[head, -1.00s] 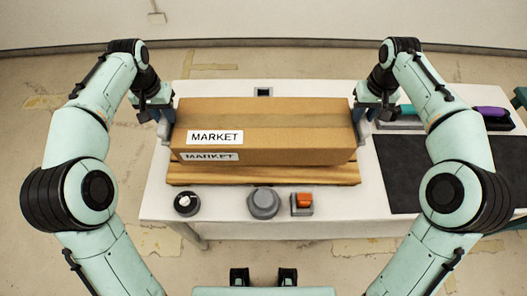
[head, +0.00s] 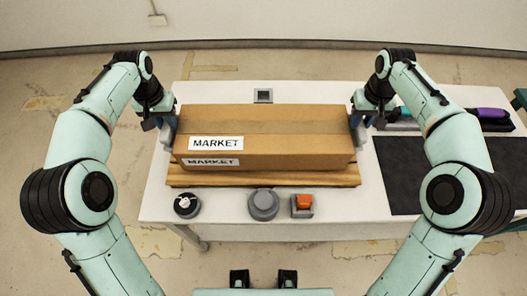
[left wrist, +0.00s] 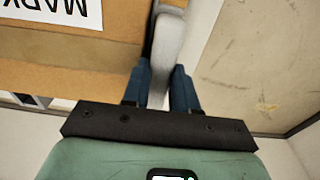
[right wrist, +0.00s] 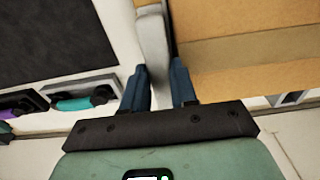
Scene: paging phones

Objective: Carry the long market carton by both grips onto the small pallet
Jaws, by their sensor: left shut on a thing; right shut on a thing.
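The long brown market carton (head: 265,145) with white MARKET labels is level over the small wooden pallet (head: 265,180), whose front strip shows below it. I cannot tell whether the carton touches the pallet. My left gripper (head: 168,130) is at the carton's left end; in the left wrist view its blue fingers (left wrist: 161,85) are shut on a grey grip (left wrist: 168,45). My right gripper (head: 360,129) is at the right end; in the right wrist view its fingers (right wrist: 159,85) are shut on the other grey grip (right wrist: 152,40). Most of the pallet is hidden under the carton.
The white table (head: 225,210) carries a black dial (head: 187,206), a grey round knob (head: 263,204) and an orange switch (head: 302,204) in front of the pallet. A dark mat (head: 435,170) and teal- and purple-handled tools (head: 490,113) are at right. A small square fitting (head: 263,96) is behind.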

